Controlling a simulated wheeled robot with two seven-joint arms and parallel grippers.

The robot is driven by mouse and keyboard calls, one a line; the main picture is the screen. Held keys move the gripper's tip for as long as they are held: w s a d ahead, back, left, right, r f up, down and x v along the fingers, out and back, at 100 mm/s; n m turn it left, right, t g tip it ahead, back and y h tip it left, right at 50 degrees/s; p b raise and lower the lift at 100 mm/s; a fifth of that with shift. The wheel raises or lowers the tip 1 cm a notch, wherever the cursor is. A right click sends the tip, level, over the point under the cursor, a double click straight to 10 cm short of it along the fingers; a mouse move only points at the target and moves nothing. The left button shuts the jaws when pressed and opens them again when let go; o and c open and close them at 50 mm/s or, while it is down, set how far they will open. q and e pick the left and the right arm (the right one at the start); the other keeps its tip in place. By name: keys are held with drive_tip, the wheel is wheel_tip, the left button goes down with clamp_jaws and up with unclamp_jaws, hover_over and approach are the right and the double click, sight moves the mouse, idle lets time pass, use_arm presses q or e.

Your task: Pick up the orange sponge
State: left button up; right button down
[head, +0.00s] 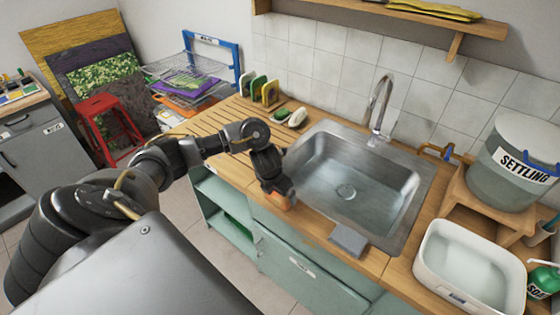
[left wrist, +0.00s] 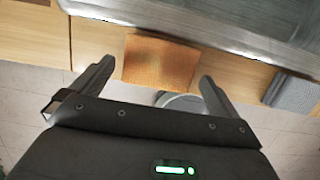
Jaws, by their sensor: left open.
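The orange sponge (head: 282,201) lies on the wooden counter at the front left edge of the sink. In the head view my left gripper (head: 277,192) is over it and hides part of it. In the left wrist view the sponge (left wrist: 160,62) shows between and just beyond the two fingertips of my open left gripper (left wrist: 157,75). The fingers stand apart on either side of it, and I cannot tell whether either touches it. My right gripper is not in view.
The metal sink (head: 345,190) is right of the sponge. A grey sponge-like block (head: 348,240) lies on its front edge. A white basin (head: 468,262) and a bucket marked SETTLING (head: 512,165) stand at the right. The slatted drainboard (head: 215,130) is bare nearest the front.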

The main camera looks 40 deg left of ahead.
use_arm(q)
drive_tip(key=shift+x, duration=1.4)
drive_tip(key=shift+c, duration=0.6)
drive_tip(key=c, duration=0.6)
drive_tip(key=shift+c, duration=0.4)
drive_tip(key=shift+r, duration=0.1)
